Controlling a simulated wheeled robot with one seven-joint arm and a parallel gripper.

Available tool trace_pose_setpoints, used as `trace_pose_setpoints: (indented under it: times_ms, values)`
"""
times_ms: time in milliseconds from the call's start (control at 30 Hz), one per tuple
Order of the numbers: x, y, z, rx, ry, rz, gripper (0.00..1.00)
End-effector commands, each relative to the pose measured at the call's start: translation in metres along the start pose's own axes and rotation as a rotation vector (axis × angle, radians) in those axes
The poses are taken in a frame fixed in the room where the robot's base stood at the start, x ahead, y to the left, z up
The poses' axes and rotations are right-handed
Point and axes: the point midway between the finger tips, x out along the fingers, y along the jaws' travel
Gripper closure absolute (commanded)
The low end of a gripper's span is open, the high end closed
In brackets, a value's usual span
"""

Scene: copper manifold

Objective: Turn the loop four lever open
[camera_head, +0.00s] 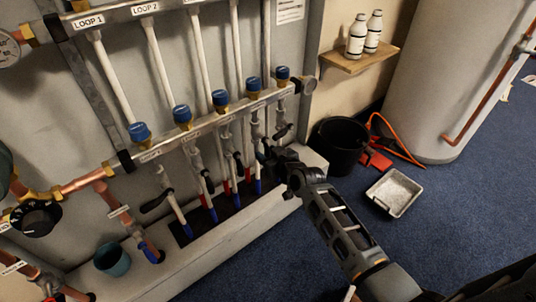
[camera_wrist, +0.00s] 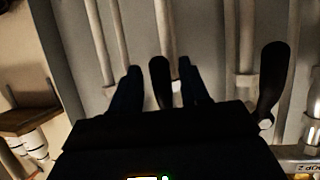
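The copper manifold stands on the left in the head view, with several blue-capped valves on its lower bar (camera_head: 200,127). Black levers hang below them; the first is at the far left (camera_head: 157,200). My gripper (camera_head: 268,153) is at the fourth valve, counted from the left, and hides most of its lever. In the wrist view, which is upside down, a black lever (camera_wrist: 160,82) stands between the two fingers of my gripper (camera_wrist: 161,86). Narrow gaps seem to show on both sides of it. A neighbouring black lever (camera_wrist: 273,80) is to the right, outside the fingers.
The fifth lever (camera_head: 283,131) is close to the right of my gripper. A black bucket (camera_head: 340,146), a grey tray (camera_head: 394,193) and a white tank (camera_head: 438,80) are further right. A shelf (camera_head: 357,61) holds two bottles.

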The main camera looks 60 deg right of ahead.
Motion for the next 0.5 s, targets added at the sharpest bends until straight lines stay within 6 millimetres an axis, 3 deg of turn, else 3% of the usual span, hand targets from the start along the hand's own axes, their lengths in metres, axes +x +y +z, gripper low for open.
trace_pose_setpoints:
  times_ms: [267,500]
  values:
    - [-0.009,0.0,-0.001,-0.001,0.0,-0.001,0.55]
    - [-0.047,0.0,-0.002,-0.002,-0.001,-0.001,0.55]
